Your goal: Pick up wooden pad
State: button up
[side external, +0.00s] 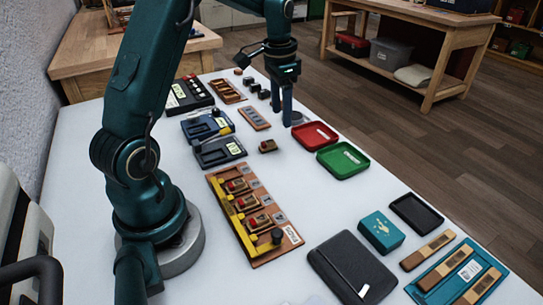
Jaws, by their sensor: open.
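A small brown wooden pad (267,146) with a darker top lies alone on the white table, left of the red and green trays. My gripper (281,112) points down farther back, above and right of the pad in the picture, beside a grey round object (298,118) partly hidden behind it. The fingers are apart with nothing seen between them. The exact height of the fingertips over the table is hard to tell.
A red tray (313,136) and green tray (344,161) stand right of the pad. A wooden fixture with yellow bars (252,215) lies in front. Scales (217,151) stand left. A numbered wooden strip (255,118) lies behind. Bare table surrounds the pad.

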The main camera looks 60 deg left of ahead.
aim_at(272, 141)
jog(key=shift+n+g, duration=0.4)
jog(key=f, duration=0.1)
jog(key=s+a+f, duration=0.1)
jog(key=a+f, duration=0.1)
jog(key=shift+s+f, duration=0.2)
jog(key=shift+f, duration=2.55)
grip_shut()
